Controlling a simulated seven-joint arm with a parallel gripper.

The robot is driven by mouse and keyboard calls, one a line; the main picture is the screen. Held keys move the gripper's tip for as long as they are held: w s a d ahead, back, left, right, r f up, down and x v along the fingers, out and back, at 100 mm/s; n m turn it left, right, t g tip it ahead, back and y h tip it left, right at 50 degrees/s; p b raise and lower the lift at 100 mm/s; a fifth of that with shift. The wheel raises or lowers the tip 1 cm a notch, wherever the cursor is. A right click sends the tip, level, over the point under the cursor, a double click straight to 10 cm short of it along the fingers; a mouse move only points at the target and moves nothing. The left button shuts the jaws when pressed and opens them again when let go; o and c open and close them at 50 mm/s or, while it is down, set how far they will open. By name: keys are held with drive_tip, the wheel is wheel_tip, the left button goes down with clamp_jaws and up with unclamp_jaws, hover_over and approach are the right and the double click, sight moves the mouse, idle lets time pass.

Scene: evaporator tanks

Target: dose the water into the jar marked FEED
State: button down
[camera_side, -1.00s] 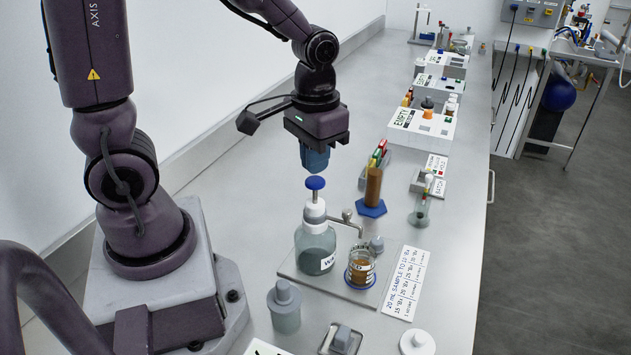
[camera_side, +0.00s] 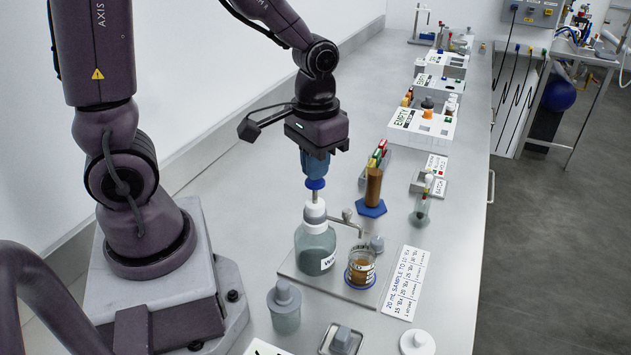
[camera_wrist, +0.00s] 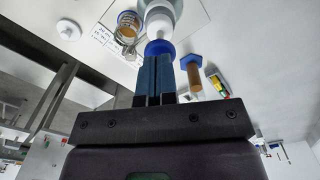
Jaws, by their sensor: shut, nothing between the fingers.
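The water bottle (camera_side: 314,246) is a grey-green dispenser with a white collar and a blue pump head (camera_side: 316,184). It stands upright on a grey base plate (camera_side: 318,286), its spout reaching right over the jar. The jar marked FEED (camera_side: 361,265), whose lettering is only partly legible, holds brown liquid and sits in a blue ring. My gripper (camera_side: 316,174) is shut and empty, its blue fingertips right at the top of the pump head. In the wrist view my closed fingers (camera_wrist: 157,78) meet the blue pump head (camera_wrist: 159,47), and the jar (camera_wrist: 127,28) shows to the left.
A brown cylinder on a blue hexagonal foot (camera_side: 372,194) stands behind right of the bottle. A grey lidded bottle (camera_side: 285,306) stands in front. A written card (camera_side: 405,284) lies to the right. White racks line the bench's far end.

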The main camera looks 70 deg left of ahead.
sight(315, 183)
drive_tip(key=shift+f, duration=1.95)
drive_tip(key=shift+r, duration=2.7)
drive_tip(key=shift+f, duration=0.15)
drive_tip(key=shift+f, duration=2.5)
drive_tip(key=shift+r, duration=2.65)
drive_tip(key=shift+f, duration=0.1)
